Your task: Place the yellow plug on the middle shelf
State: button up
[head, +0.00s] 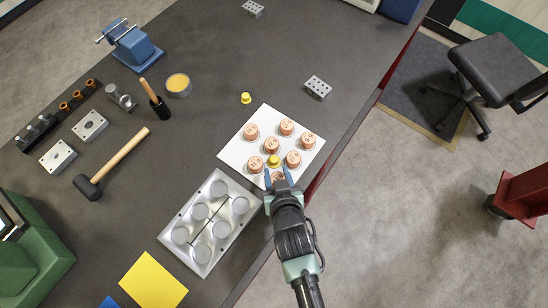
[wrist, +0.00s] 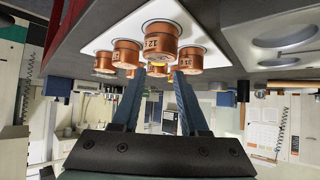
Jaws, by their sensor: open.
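One small yellow plug (head: 273,160) is among copper cylinders on a white plate (head: 240,151), just beyond my gripper's fingertips in the head view. A second yellow plug (head: 246,98) stands alone on the dark table, above the plate. My gripper (head: 279,177) is open at the plate's lower edge. A copper cylinder shows between its fingers there, but I cannot tell whether they touch it. No middle shelf is recognisable.
A metal mould block (head: 207,222) with round recesses lies left of my arm. A mallet (head: 112,165), a blue vise (head: 135,47), a round tin (head: 179,85) and a yellow sheet (head: 153,282) are on the table. The table's right edge runs close by the plate.

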aim_at(275, 160)
jog(key=shift+x, duration=2.95)
jog(key=shift+w+r, duration=0.1)
jog(key=shift+d, duration=0.1)
grip_shut()
